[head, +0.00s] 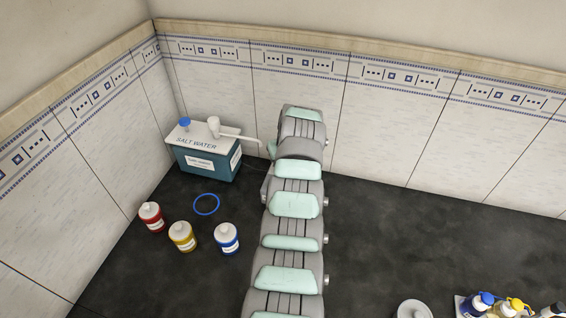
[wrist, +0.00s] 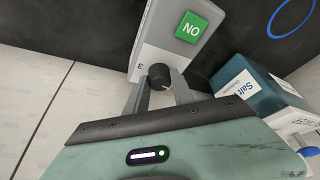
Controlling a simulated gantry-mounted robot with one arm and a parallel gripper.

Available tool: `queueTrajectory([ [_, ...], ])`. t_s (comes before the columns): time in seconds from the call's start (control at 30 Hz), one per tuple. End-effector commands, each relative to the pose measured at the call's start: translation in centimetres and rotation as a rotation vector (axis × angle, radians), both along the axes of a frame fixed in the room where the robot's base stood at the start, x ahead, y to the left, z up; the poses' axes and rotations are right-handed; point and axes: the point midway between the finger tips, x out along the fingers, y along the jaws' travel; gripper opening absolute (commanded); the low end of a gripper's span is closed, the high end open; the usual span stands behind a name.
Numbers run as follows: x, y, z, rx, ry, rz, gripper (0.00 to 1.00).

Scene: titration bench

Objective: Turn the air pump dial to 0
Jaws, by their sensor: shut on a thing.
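The air pump (wrist: 152,32) is a grey box with a green button (wrist: 191,27) in the wrist view. Its black dial (wrist: 159,73) sits near the box's lower end, with a "3" marked beside it and a light pointer line on it. My gripper (wrist: 158,90) has its two grey fingers on either side of the dial and is shut on it. Which number the pointer faces is too small to tell. In the head view my arm hides the pump, the dial and the gripper.
A teal salt water tank (head: 204,162) with a white lid and spout stands in the back corner, left of my arm. Red (head: 152,217), yellow (head: 183,237) and blue (head: 227,239) bottles and a blue ring (head: 206,204) are nearby. The dark bench right of my arm is mostly clear.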

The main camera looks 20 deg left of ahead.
Motion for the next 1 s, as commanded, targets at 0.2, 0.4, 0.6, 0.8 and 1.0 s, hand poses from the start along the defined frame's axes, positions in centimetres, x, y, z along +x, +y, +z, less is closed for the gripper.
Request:
queueTrajectory([
  [0.2,0.04,-0.15,-0.29,0.000,0.001,0.069,0.00],
  [0.4,-0.02,-0.10,-0.24,-0.001,0.004,0.118,0.00],
  [0.6,-0.03,-0.11,-0.28,-0.001,0.005,0.148,0.00],
  [0.8,0.09,-0.05,-0.06,0.000,0.000,0.165,0.00],
  [1.0,0.05,-0.04,-0.08,0.000,0.002,0.169,0.00],
])
